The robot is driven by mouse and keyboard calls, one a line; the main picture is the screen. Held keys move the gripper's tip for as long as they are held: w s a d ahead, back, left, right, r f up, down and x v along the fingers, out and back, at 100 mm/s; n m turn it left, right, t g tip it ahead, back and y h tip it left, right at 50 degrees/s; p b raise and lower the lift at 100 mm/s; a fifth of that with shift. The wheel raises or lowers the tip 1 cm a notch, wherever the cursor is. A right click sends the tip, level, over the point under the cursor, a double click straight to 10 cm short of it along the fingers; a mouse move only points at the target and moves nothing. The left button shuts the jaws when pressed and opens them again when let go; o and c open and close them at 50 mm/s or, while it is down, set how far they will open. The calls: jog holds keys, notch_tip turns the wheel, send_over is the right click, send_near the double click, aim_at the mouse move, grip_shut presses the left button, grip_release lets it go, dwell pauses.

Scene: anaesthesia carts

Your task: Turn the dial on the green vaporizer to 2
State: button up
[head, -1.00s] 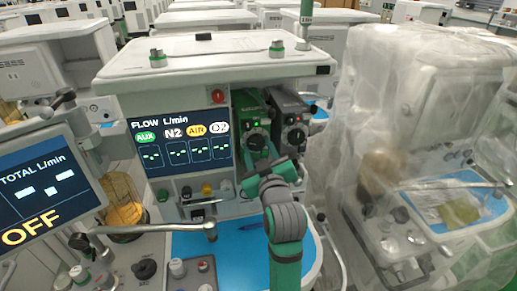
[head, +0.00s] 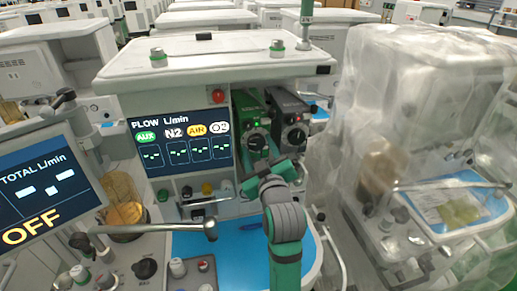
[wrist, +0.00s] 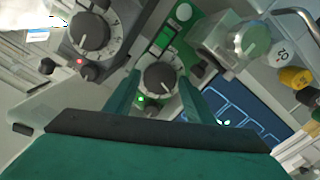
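The green vaporizer (head: 249,105) stands right of the flow screen on the anaesthesia machine. Its round dark dial (head: 256,141) faces me, with a small green light near it. In the wrist view the dial (wrist: 160,77) has a white pointer line and pale scale marks around it; I cannot read the numbers. My gripper (wrist: 160,92) is open, with one green finger on each side below the dial. I see no clear contact with the dial. In the head view my gripper (head: 262,163) is just below the dial, its fingertips partly hidden.
A grey vaporizer (head: 290,115) with its own dial (wrist: 90,32) stands close on the right in the head view. The flow screen (head: 181,146) is on the left. A blue work surface (head: 235,245) lies below. A plastic-covered machine (head: 415,110) stands at right.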

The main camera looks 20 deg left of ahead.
jog(key=v, duration=1)
jog(key=shift+s+d, duration=0.2)
jog(key=shift+s, duration=0.15)
jog(key=s+d+f+m+h, duration=0.2)
jog(key=s+f+m, duration=0.1)
jog(key=f, duration=0.5)
jog(key=s+d+f+m+h, duration=0.2)
jog(key=s+f, duration=0.3)
jog(key=f, duration=0.3)
jog(key=s+d+f+m+h, duration=0.2)
jog(key=s+d+f+m, duration=0.2)
jog(key=f, duration=0.4)
jog(key=shift+s+f+m+t, duration=0.15)
jog(key=shift+s+m+t, duration=0.15)
jog(key=shift+s, duration=0.15)
jog(key=s+d+f+h, duration=0.1)
jog(key=s+d+f, duration=0.1)
jog(key=s, duration=1)
jog(key=s+d+f+m+g+h, duration=0.1)
jog(key=s+f, duration=0.3)
jog(key=s, duration=0.8)
jog(key=shift+d+f, duration=0.2)
jog(key=shift+d, duration=0.65)
jog(key=shift+s, duration=0.15)
dwell(0.4)
